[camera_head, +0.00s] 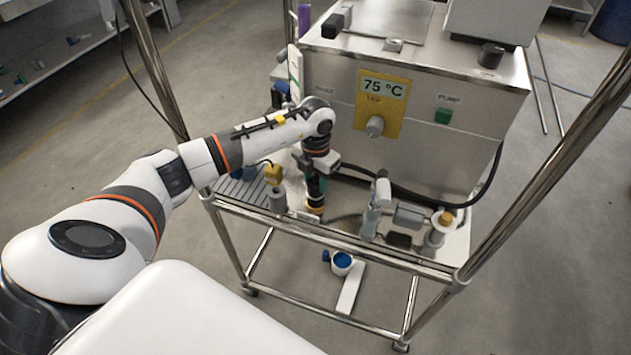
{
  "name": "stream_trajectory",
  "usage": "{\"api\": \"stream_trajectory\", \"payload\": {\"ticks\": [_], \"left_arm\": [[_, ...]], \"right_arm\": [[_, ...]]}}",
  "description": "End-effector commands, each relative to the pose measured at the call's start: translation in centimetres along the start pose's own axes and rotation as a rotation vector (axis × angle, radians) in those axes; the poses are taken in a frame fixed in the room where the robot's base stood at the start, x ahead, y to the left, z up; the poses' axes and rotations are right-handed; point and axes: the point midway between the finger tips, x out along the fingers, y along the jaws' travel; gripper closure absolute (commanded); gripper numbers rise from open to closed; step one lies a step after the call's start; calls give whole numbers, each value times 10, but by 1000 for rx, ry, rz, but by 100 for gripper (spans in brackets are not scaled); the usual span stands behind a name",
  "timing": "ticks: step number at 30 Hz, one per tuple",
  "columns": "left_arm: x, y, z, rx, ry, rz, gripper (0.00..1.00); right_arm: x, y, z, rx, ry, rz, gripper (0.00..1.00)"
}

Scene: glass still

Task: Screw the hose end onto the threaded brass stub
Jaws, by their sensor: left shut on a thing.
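My left gripper (316,184) points down over the front of the steel cart and is shut. The black hose (430,203) comes off the right side of the steel box, curves along its front and runs left to my gripper. The hose end is mostly hidden between the fingers. A teal band and dark parts show there. Just below the fingers is a small brass-coloured piece (315,205), which looks like the threaded stub. I cannot tell whether hose end and stub touch. My right gripper is not in view.
The steel box (440,130) with a 75 °C display (384,87) stands close behind the gripper. A yellow-topped fitting (273,174) is to the left, glass parts (378,205) and a brass-topped fitting (442,222) to the right. Cart posts rise at both sides.

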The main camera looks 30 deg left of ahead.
Motion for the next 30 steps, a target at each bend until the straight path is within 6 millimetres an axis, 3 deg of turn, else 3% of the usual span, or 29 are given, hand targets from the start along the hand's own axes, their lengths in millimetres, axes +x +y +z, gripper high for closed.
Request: {"api": "stream_trajectory", "payload": {"ticks": [15, 30], "left_arm": [[0, -1, -1, 416, 5, -3, 88], [0, -1, -1, 494, 4, -2, 88]], "right_arm": [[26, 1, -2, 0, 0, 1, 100], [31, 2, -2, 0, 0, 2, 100]]}}
